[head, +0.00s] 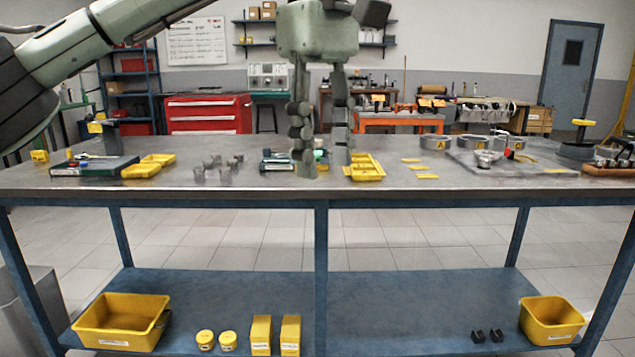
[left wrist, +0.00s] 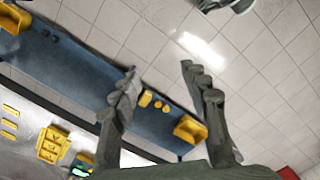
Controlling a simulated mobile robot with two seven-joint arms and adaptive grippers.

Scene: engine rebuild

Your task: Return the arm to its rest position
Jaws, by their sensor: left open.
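My left gripper (head: 322,165) hangs in the middle of the head view, at the end of the green-grey arm that comes in from the upper left. Its two fingers point down, apart, with nothing between them. They show in front of the middle of the metal workbench (head: 240,185). In the left wrist view the two fingers (left wrist: 160,80) are spread, with the floor and the blue lower shelf beyond them. The fingers partly hide a yellow tray (head: 368,174) and a small dark case on the bench. My right gripper is not in view.
The bench holds small grey cups (head: 215,170), yellow trays (head: 150,164), labelled rings (head: 436,143) and a grey mat (head: 530,163) with parts. Yellow bins (head: 120,322) and boxes (head: 261,335) stand on the lower shelf. The bench's front strip is mostly clear.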

